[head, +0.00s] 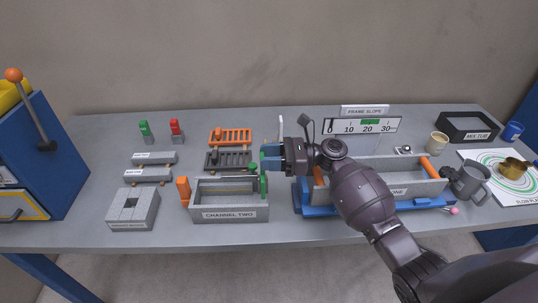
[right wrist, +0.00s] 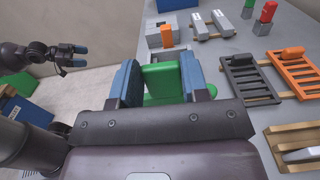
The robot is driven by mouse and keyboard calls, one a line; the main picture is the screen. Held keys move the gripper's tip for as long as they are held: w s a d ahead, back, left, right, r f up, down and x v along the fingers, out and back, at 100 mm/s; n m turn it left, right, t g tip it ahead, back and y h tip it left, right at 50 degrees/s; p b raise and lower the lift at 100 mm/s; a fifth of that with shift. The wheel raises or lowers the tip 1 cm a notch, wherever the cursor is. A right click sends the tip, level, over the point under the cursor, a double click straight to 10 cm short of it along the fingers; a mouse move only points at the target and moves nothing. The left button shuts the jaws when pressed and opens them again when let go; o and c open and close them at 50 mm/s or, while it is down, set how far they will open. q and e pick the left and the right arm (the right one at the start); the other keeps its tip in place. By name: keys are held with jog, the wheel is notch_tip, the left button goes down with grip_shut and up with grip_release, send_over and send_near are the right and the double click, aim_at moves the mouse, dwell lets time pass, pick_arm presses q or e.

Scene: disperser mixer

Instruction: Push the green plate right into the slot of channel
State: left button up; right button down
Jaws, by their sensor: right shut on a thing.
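The green plate (head: 263,186) stands upright at the right end of the grey open box labelled CHANNEL TWO (head: 229,214). My right gripper (head: 271,158) is over that end, shut on the green plate. In the right wrist view the plate (right wrist: 161,82) is between my blue fingers (right wrist: 160,80). Its lower edge and the slot are hidden, so I cannot tell how deep it sits. An orange plate (head: 183,191) stands at the channel's left end. My left gripper (right wrist: 78,56) shows only in the right wrist view, empty, its fingers apart.
A black rack (head: 228,160) and an orange rack (head: 230,136) lie behind the channel. A second channel on a blue base (head: 320,210) stands at the right, partly behind my right arm. A grey block (head: 132,209) and two grey bars (head: 154,158) are at the left.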

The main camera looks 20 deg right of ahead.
jog(key=shift+p, duration=0.3)
dwell(0.6)
jog(key=shift+f+b, duration=1.1)
jog(key=shift+f, duration=0.75)
dwell(0.3)
jog(key=shift+s+f, duration=0.1)
jog(key=shift+f, duration=0.3)
